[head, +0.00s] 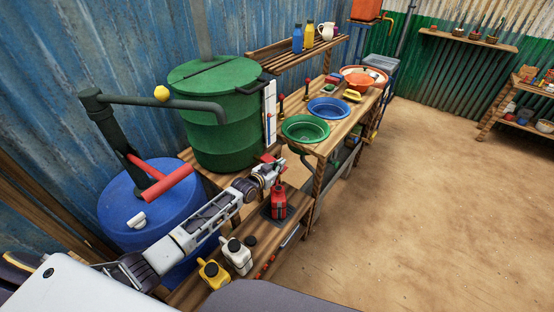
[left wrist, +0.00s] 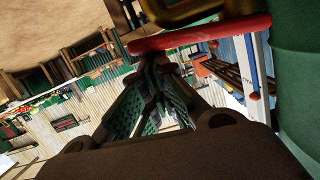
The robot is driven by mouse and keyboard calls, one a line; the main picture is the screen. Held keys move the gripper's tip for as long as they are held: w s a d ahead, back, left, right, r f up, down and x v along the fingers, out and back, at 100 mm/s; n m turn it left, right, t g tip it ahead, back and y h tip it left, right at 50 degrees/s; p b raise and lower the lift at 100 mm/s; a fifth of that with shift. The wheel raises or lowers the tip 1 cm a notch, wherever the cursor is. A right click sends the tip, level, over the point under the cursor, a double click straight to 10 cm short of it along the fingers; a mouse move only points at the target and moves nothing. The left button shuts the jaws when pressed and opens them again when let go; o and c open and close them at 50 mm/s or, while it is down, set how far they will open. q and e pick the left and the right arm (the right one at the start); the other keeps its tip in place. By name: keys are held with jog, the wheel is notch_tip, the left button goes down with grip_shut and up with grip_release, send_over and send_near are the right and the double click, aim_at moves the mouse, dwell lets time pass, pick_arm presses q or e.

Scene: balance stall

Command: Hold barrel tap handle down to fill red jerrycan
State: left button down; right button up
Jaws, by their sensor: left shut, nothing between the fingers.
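The green barrel (head: 212,140) stands on a wooden shelf, with the red tap handle (head: 267,158) low on its right side. My left gripper (head: 278,168) is shut and empty at the tap. In the left wrist view the red tap handle (left wrist: 200,35) crosses just past the shut fingertips (left wrist: 155,72), with a brass tap part (left wrist: 185,10) behind it. I cannot tell whether the fingers touch the handle. The red jerrycan (head: 279,203) stands upright on a dark tray (head: 291,214) below the gripper. The tap's spout is hidden. My right gripper is not in view.
A white jerrycan (head: 236,256) and a yellow jerrycan (head: 213,274) stand on the low shelf, near my left arm. A blue drum (head: 124,212) with a red-handled pump (head: 166,184) is at left. Green (head: 305,128) and blue basins (head: 328,108) sit on the bench. The floor at right is clear.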

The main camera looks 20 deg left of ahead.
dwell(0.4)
pick_arm(q)
jog(key=shift+s+d+r+p, duration=0.1)
jog(key=shift+d+r+p, duration=0.05)
jog(key=shift+r+p, duration=0.75)
jog(key=shift+d+r+p, duration=0.15)
jog(key=shift+r+p, duration=0.5)
jog(key=shift+r, duration=0.45)
jog(key=v, duration=1)
jog(key=shift+b, duration=0.3)
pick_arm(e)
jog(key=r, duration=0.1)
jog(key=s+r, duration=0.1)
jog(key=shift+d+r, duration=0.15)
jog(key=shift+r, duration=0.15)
pick_arm(q)
jog(key=shift+d, duration=0.15)
jog(key=shift+s, duration=0.1)
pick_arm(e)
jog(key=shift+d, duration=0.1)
